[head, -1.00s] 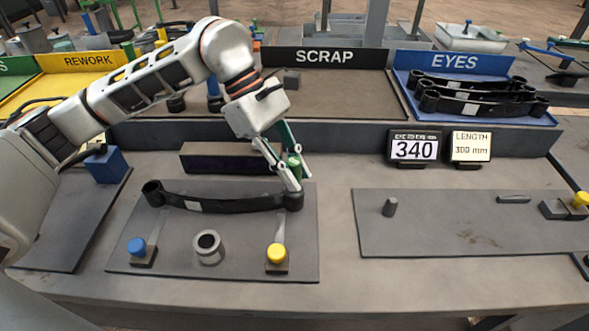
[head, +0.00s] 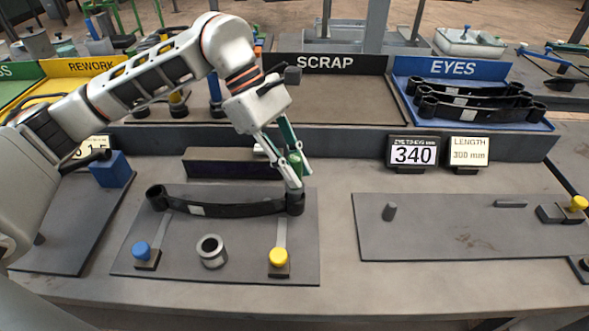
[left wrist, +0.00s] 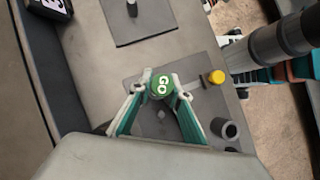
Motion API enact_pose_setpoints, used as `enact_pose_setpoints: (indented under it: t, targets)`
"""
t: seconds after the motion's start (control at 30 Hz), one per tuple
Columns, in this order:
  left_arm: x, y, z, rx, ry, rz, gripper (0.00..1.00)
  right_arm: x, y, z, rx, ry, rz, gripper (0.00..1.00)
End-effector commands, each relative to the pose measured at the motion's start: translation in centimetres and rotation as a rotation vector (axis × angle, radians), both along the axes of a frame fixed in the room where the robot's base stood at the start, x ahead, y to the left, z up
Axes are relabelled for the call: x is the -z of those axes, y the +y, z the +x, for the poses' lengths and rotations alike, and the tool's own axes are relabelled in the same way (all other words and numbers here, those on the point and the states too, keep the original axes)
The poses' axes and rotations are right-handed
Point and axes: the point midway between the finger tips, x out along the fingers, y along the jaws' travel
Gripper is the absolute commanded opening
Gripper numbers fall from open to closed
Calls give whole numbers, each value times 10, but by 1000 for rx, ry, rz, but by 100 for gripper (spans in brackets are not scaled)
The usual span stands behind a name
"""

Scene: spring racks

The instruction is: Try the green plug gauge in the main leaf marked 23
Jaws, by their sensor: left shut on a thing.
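A black curved leaf (head: 235,208) with a small pale label, too small to read, lies on a dark plate with an eye at each end. My left gripper (head: 296,178) is shut on the green plug gauge (head: 295,160) just above the leaf's right eye (head: 296,203). In the left wrist view the gauge's green top (left wrist: 162,86), lettered GO, sits between the fingertips (left wrist: 160,88). The gauge's lower end is hidden by the fingers, so I cannot tell whether it is in the eye. My right gripper is not seen.
On the leaf's plate (head: 190,262) are a blue-knobbed clamp (head: 141,252), a grey ring (head: 211,251) and a yellow-knobbed clamp (head: 278,258). A dark block (head: 232,163) stands behind. A blue EYES tray (head: 400,80) holds several leaves. The right plate (head: 440,240) is mostly clear.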

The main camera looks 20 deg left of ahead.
Motion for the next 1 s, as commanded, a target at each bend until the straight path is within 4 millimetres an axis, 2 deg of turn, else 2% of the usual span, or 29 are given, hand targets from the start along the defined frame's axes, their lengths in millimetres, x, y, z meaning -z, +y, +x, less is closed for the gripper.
enact_pose_setpoints:
  t: [1.0]
  targets:
    - [-39, 0, 0, 1, -3, -1, 0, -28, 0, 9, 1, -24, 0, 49]
